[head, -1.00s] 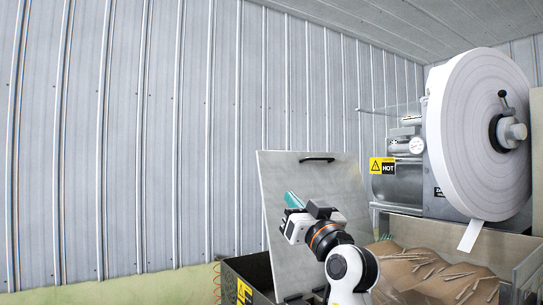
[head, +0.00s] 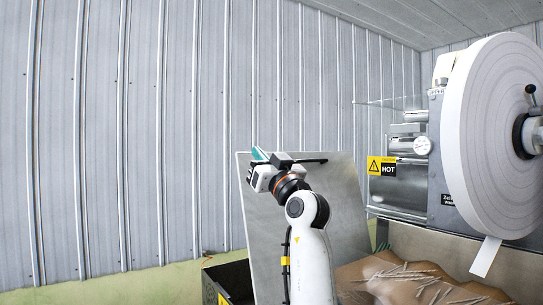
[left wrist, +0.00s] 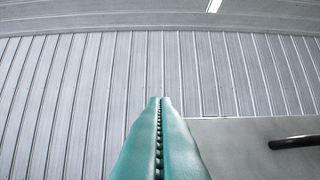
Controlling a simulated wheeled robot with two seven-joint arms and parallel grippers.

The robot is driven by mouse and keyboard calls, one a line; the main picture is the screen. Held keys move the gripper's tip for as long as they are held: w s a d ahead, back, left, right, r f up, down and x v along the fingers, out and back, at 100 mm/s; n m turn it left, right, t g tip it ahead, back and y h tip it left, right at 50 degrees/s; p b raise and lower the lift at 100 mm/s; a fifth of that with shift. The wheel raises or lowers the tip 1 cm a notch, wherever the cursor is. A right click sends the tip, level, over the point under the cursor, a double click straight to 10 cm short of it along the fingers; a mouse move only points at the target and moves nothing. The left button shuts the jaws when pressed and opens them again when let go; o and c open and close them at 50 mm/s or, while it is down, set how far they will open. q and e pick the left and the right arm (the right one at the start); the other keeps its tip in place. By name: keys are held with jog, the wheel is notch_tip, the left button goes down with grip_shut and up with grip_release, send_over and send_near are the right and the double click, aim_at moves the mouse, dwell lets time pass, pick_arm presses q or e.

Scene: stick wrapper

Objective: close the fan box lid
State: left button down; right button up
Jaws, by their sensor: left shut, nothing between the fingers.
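The fan box lid (head: 335,215) is a flat grey panel standing open, tilted up from the box. Its dark handle (left wrist: 293,142) lies near the upper edge, to the right of my fingers in the left wrist view. The dark fan box (head: 228,278) shows at the lower left of the lid, its inside mostly hidden. My left gripper (head: 258,154) is at the lid's upper left corner, in front of it in the head view. Its teal fingers (left wrist: 160,105) are pressed together and empty. I cannot tell whether they touch the lid. My right gripper is not in view.
A machine with a large white paper roll (head: 490,135) and a yellow HOT label (head: 381,167) stands at the right. Below it, a brown heap with several thin sticks (head: 400,275) lies in a bin. The left side before the ribbed wall (head: 130,130) is clear.

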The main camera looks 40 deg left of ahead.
pick_arm(q)
jog(key=a, duration=0.1)
jog(key=a+p, duration=0.1)
jog(key=w+a+f, duration=0.1)
jog(key=a, duration=0.1)
jog(key=shift+p, duration=0.3)
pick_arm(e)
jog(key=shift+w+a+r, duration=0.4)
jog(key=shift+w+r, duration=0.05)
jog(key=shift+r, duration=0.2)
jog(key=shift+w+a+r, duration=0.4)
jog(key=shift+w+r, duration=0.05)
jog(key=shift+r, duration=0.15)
pick_arm(q)
jog(key=shift+r, duration=0.1)
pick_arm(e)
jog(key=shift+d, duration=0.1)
